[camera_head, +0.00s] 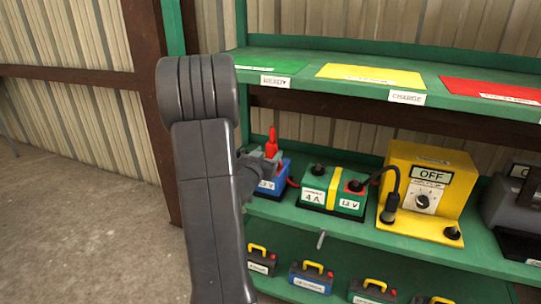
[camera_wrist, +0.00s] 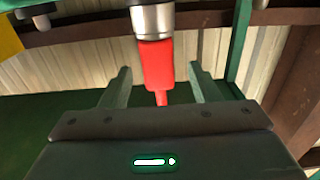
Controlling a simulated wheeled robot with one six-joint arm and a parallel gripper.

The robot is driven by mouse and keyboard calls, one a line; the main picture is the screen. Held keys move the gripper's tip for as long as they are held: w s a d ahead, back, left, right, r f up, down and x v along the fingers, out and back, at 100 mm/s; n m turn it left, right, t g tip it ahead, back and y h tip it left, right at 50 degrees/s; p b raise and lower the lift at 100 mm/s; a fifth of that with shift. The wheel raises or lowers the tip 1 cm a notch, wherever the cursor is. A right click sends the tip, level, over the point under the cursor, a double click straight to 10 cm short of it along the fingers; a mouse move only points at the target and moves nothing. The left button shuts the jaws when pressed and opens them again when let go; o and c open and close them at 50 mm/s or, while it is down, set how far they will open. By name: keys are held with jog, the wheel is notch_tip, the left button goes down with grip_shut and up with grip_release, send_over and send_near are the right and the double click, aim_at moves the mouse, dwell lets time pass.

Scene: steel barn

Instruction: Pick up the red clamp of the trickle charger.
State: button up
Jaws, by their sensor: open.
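The red clamp (camera_head: 271,141) stands upright above a small blue unit (camera_head: 270,184) at the left end of the middle shelf. In the wrist view the red clamp (camera_wrist: 158,66) shows between the two fingers, with a silver and black collar at its wide end. My gripper (camera_head: 268,160) is open. In the wrist view my gripper (camera_wrist: 160,78) has a finger on each side of the clamp, with gaps showing. I cannot tell how deep the clamp sits between them. My arm hides part of the blue unit.
A green-and-red unit (camera_head: 333,190) and a yellow box marked OFF (camera_head: 436,173) with a black cable stand to the right. The upper green shelf (camera_head: 360,57) overhangs them. Several small cases with yellow handles, including a blue-fronted one (camera_head: 312,277), sit below.

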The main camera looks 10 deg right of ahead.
jog(key=x, duration=0.5)
jog(key=shift+d, duration=0.15)
jog(key=shift+r, duration=0.1)
grip_shut()
